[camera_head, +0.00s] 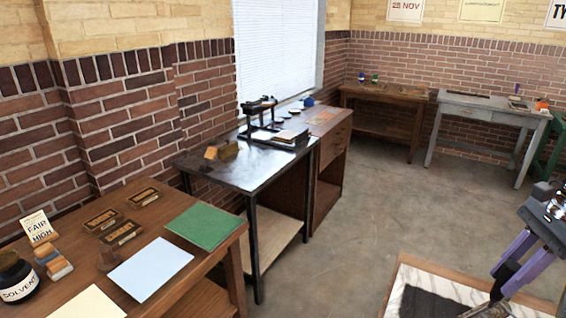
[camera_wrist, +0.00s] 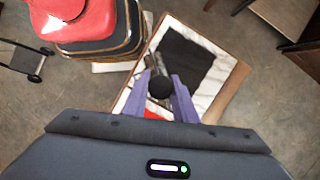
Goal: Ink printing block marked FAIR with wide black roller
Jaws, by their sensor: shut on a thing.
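My gripper (camera_head: 507,278) is at the lower right of the head view, above an inking slab (camera_head: 407,291). In the wrist view its purple fingers are shut on a black rounded handle end (camera_wrist: 160,88), apparently the roller's. The roller's drum is mostly hidden, so I cannot tell its width or whether it touches the slab. The slab, pale marble with a black ink patch, also shows in the wrist view (camera_wrist: 207,98). Three dark wooden printing blocks with gold faces lie on the left table: one at back (camera_head: 144,196), one left (camera_head: 103,219), one front (camera_head: 121,233). Their lettering is unreadable.
The left table (camera_head: 205,272) also holds a FAIR/HIGH card (camera_head: 39,228), a solvent jar (camera_head: 16,278), blue paper (camera_head: 150,268) and a green sheet (camera_head: 206,226). A metal-topped table (camera_head: 205,171) with a press stands beyond. Open floor (camera_head: 335,225) lies between. A red-topped object (camera_wrist: 85,25) is near the slab.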

